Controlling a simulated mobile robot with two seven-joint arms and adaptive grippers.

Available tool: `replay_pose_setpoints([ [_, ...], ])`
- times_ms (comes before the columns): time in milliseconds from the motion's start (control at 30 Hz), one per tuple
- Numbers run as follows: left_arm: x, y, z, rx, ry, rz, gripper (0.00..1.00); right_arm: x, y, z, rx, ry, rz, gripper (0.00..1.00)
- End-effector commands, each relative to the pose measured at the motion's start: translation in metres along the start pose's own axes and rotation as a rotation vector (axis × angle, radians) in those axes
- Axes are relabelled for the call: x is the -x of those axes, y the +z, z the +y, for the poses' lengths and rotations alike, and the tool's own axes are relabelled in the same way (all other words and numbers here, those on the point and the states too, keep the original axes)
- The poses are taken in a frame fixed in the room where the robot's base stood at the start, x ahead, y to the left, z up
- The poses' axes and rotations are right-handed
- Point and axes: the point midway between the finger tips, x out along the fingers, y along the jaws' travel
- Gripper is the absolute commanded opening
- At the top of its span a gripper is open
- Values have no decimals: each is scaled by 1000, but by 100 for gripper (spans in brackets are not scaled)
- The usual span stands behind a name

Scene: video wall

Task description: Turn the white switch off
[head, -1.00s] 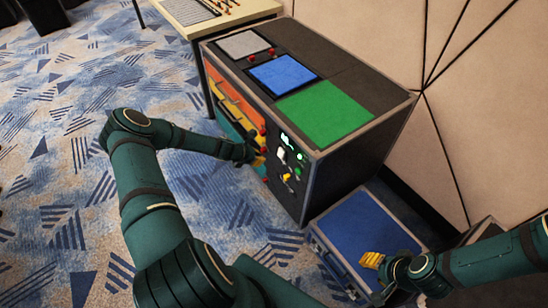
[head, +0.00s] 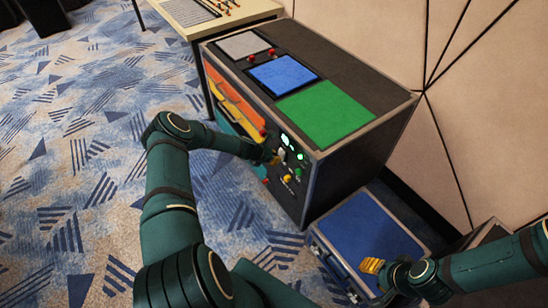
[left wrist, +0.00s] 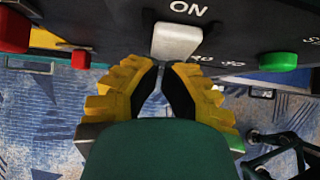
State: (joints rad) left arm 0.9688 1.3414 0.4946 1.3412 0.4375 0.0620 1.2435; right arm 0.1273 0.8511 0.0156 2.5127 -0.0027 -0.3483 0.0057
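The white switch (left wrist: 176,41) is on the dark panel of the cabinet, with the word ON printed just above it in the left wrist view. My left gripper (left wrist: 161,66) has its yellow fingertips drawn together, with nothing seen between them, just below the switch. Whether the tips touch it is unclear. In the head view the left gripper (head: 275,159) is at the cabinet's control panel and partly covers the controls there. My right gripper (head: 372,265) is above the blue case; its finger gap cannot be made out.
The cabinet (head: 349,160) has a green pad (head: 325,113) and a blue pad (head: 284,74) on top. A red button (left wrist: 14,30) and a green button (left wrist: 278,61) flank the switch. The blue case (head: 365,230) lies beside the cabinet. Carpet on the left is clear.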

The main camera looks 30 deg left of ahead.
Motion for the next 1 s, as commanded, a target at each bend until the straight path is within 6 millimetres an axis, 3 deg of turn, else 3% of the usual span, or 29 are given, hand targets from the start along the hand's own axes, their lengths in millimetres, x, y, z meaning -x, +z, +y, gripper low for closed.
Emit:
replay_pose_setpoints([
  [233,-14,0,0,-1,0,-1,0,-18,-1,7,1,0,7,47],
  [1000,3,18,0,-1,-1,-6,0,-2,-2,1,1,0,6,47],
])
